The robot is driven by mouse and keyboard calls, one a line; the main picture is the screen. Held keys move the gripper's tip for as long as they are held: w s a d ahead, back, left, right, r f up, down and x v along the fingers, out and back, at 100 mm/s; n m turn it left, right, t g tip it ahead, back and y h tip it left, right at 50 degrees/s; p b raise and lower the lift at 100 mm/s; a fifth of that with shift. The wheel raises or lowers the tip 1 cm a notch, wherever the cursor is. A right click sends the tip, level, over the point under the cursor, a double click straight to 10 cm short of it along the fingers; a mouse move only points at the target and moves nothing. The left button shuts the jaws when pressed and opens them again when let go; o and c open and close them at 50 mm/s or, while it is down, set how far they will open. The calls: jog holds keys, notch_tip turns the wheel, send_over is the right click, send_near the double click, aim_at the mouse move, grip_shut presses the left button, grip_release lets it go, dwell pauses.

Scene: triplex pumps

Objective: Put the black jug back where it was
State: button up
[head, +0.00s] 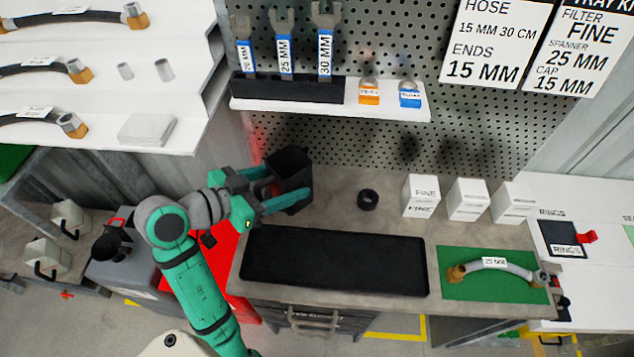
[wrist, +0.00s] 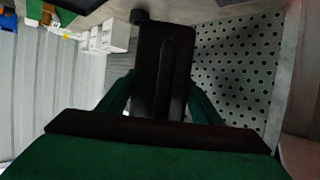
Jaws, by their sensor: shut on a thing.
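The black jug (head: 291,168) is in my gripper (head: 287,197), above the back left part of the grey worktop in the head view. The green fingers lie on both sides of it, and the jug looks close to upright. In the wrist view the jug (wrist: 163,70) fills the middle between the two fingers (wrist: 160,100). The fingers hide part of its sides. Whether its base touches the worktop, I cannot tell.
A black tray (head: 335,262) lies in front. A black ring (head: 368,198) and white boxes (head: 467,199) stand to the right. A green mat (head: 470,289) holds a hose. A shelf (head: 390,108) with spanners hangs above. Another black vessel (head: 112,243) stands left on a grey bin.

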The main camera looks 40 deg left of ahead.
jog(key=x, duration=0.3)
jog(key=a+x, duration=0.1)
jog(key=x, duration=0.2)
jog(key=shift+w+a+f, duration=0.1)
jog(key=shift+a+f, duration=0.05)
jog(key=shift+f, duration=0.05)
jog(key=shift+w+a+f, duration=0.1)
jog(key=shift+w+f, duration=0.65)
jog(key=shift+f, duration=0.7)
jog(key=shift+w+f, duration=0.7)
jog(key=shift+f, duration=0.7)
jog(key=shift+w+a+f, duration=0.1)
jog(key=shift+w+f, duration=0.65)
jog(key=shift+f, duration=0.7)
jog(key=shift+f, duration=0.1)
jog(key=o, duration=1.3)
jog(key=shift+d+f, duration=0.1)
